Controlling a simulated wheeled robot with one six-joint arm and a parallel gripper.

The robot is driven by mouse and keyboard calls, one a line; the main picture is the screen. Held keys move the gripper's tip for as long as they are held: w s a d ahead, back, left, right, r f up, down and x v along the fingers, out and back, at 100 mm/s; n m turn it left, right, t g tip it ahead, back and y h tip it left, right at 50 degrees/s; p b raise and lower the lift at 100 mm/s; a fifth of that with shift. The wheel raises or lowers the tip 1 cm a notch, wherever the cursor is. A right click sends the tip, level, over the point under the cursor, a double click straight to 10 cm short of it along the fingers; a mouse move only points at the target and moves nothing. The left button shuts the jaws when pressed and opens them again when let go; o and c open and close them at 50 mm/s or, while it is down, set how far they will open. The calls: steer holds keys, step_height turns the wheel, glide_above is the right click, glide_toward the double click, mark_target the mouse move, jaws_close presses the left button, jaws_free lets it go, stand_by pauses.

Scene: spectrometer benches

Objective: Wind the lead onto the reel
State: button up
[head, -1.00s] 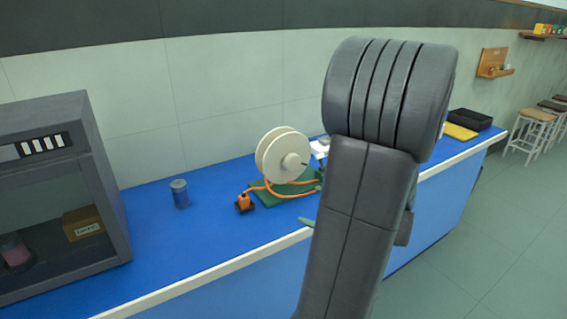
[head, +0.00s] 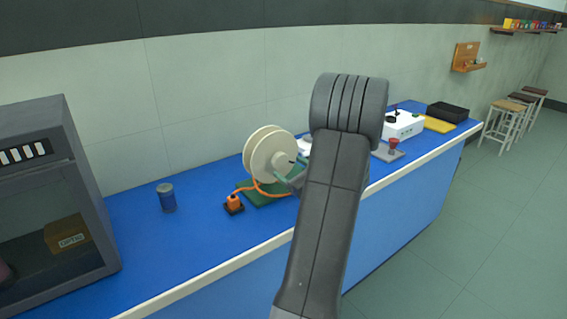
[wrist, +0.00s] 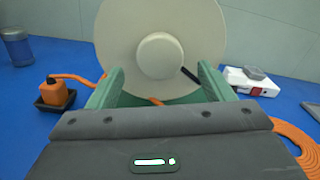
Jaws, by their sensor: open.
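The cream reel (head: 271,155) stands upright on a green base (head: 262,196) on the blue bench. In the wrist view the reel (wrist: 125,38) faces me with its pale hub and a dark crank handle (wrist: 191,75). The orange lead (head: 268,192) runs from an orange plug in a black holder (head: 234,204) to the reel. More lead (wrist: 297,140) lies coiled at the right in the wrist view. My gripper (wrist: 160,82) is open and empty, its green fingers in front of the reel's lower part, either side of the hub. In the head view my arm hides part of the bench.
A dark cabinet (head: 50,130) with a box inside stands at the left. A blue jar (head: 166,197) stands between it and the reel. The front left bench is clear.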

mark_target(282, 163)
steer(key=shift+x, duration=2.05)
steer(key=c, duration=1.4)
